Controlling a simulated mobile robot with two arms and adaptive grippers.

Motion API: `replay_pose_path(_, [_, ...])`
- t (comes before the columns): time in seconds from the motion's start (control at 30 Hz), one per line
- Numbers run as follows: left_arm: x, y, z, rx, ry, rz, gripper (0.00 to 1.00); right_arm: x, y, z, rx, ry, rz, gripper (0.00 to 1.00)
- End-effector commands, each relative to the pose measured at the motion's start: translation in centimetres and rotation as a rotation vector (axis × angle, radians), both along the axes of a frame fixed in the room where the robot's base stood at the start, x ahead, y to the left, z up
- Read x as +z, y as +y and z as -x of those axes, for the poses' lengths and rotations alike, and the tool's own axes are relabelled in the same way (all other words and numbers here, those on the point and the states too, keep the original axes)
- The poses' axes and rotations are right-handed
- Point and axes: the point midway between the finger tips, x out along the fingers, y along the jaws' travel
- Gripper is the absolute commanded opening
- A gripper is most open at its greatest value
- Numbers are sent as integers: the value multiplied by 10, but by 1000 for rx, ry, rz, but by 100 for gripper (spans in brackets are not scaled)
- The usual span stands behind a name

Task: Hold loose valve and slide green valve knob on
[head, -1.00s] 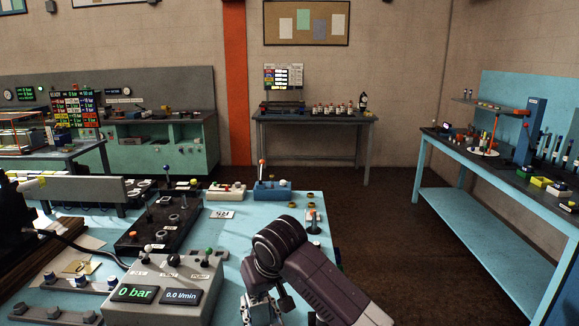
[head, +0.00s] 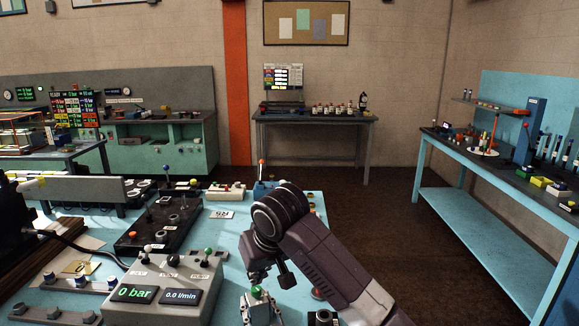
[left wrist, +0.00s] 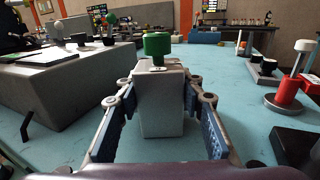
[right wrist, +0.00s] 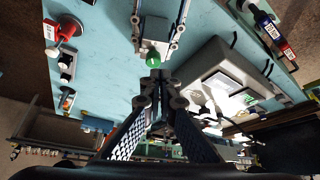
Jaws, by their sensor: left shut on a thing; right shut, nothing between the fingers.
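The loose valve is a grey block (left wrist: 162,112), upright between the two fingers of my left gripper (left wrist: 165,118), which is shut on it. In the head view the green knob (head: 257,293) shows at the bottom, beside my right gripper (head: 284,278). In the right wrist view my right gripper (right wrist: 158,78) is shut and empty, its fingertips apart from the green knob (right wrist: 153,59). How deep the knob sits on the stem is hard to tell.
A grey control box (head: 165,285) with "0 bar" and "0.0 l/min" displays stands left of the valve. A red-based post (left wrist: 287,90) stands to the valve's right in the left wrist view. The blue tabletop (left wrist: 225,72) behind the valve is mostly clear.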

Motion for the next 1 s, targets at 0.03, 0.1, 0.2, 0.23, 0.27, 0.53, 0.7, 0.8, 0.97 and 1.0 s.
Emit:
replay_pose_path(0.03, [1, 1, 0, 1, -1, 0, 0, 0, 0, 0, 0, 0, 0, 0])
replay_pose_path(0.1, [1, 1, 0, 1, -1, 0, 0, 0, -1, -1, 0, -1, 1, 0])
replay_pose_path(0.2, [1, 1, 0, 1, -1, 0, 0, 4, -7, -6, 0, -6, 6, 0])
replay_pose_path(0.23, [1, 1, 0, 1, -1, 0, 0, 5, -9, -8, 0, -6, 9, 0])
replay_pose_path(0.27, [1, 1, 0, 1, -1, 0, 0, 7, -11, -9, 1, -6, 8, 0])
replay_pose_path(0.53, [0, 0, 0, 1, -1, 0, 0, 2, -21, -14, -1, 7, 6, 0])
replay_pose_path(0.7, [0, 0, 0, 1, -1, 0, 0, -18, -21, -14, -1, 8, 6, 0])
replay_pose_path(0.8, [0, 0, 0, 1, -1, 0, 0, -30, -21, -14, -1, 7, 6, 0])
replay_pose_path(0.97, [0, 0, 0, 1, -1, 0, 0, -48, -21, -14, 0, 7, 5, 0])
replay_pose_path(1.0, [0, 0, 0, 1, -1, 0, 0, -51, -21, -14, 0, 7, 5, 0])
